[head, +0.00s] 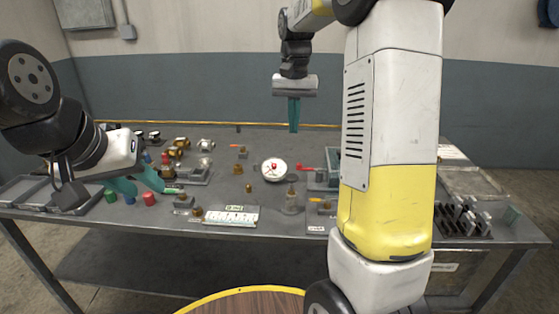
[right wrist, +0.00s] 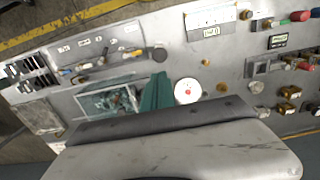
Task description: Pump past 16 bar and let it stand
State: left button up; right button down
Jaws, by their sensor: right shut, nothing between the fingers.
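A round white pressure gauge (head: 274,169) with a red centre stands mid-bench; it also shows in the right wrist view (right wrist: 188,91). Its needle reading is too small to tell. To its right is a green-rimmed box (head: 333,160), partly behind my right arm, likely the pump's tank; the right wrist view shows it from above (right wrist: 108,101). A red-ended lever (head: 306,168) lies between gauge and box. My right gripper (head: 294,129) is shut and empty, pointing down above the bench, apart from the gauge and lever. My left gripper (head: 142,184) is open at the bench's left, near small coloured caps.
Red (head: 149,199), blue and green caps stand at the front left. Brass fittings (head: 180,145) lie behind them. A rack of dark parts (head: 464,217) stands at the right.

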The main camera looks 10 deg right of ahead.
aim_at(292, 176)
notch_tip(292, 176, down, 14)
jog(key=shift+s+f, duration=0.1)
dwell(0.5)
jog(key=shift+s+f, duration=0.1)
jog(key=shift+f, duration=1.7)
notch_tip(292, 176, up, 14)
jog(key=shift+w+r, duration=0.2)
jog(key=shift+r, duration=0.05)
